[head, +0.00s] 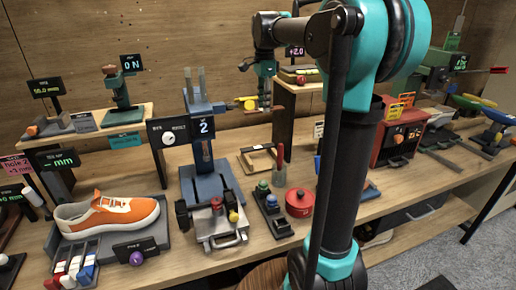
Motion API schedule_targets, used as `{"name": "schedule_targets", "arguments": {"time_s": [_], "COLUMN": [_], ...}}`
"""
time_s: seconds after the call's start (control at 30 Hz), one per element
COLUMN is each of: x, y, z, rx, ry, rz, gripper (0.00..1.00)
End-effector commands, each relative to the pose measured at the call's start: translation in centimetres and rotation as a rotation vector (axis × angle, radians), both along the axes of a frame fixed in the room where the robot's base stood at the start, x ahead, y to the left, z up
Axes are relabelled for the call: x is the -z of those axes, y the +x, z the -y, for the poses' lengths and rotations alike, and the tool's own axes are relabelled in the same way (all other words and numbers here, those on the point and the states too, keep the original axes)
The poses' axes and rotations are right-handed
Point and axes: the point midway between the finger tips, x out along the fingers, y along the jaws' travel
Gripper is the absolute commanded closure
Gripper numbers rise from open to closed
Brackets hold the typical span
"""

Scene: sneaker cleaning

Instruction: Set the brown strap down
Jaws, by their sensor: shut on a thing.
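My gripper (265,104) is at the upper middle of the head view, pointing down in front of the back shelf and above the bench. It is shut on the brown strap, which is too small and dark at the fingertips to make out clearly. The fingertips look apart from the bench top below. A small wooden frame (258,159) lies on the bench under the gripper.
A blue press with a "2" display (201,127) stands left of the gripper. An orange sneaker (106,215) lies at the left front. A red round tin (299,203) and a red box (397,138) stand to the right. Bare bench shows around the wooden frame.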

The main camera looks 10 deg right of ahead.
Motion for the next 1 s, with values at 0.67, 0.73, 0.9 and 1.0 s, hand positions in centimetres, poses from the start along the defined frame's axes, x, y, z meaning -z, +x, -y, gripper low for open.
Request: {"name": "schedule_targets", "arguments": {"time_s": [0.67, 0.73, 0.9, 1.0], "x": [14.7, 15.3, 16.2, 17.4], "y": [0.0, 0.0, 0.0, 0.0], "z": [0.0, 0.0, 0.0, 0.0], "rx": [0.000, 0.000, 0.000, 0.000], "ry": [0.000, 0.000, 0.000, 0.000], "rz": [0.000, 0.000, 0.000, 0.000], "gripper": [1.00, 1.00, 1.00, 1.00]}}
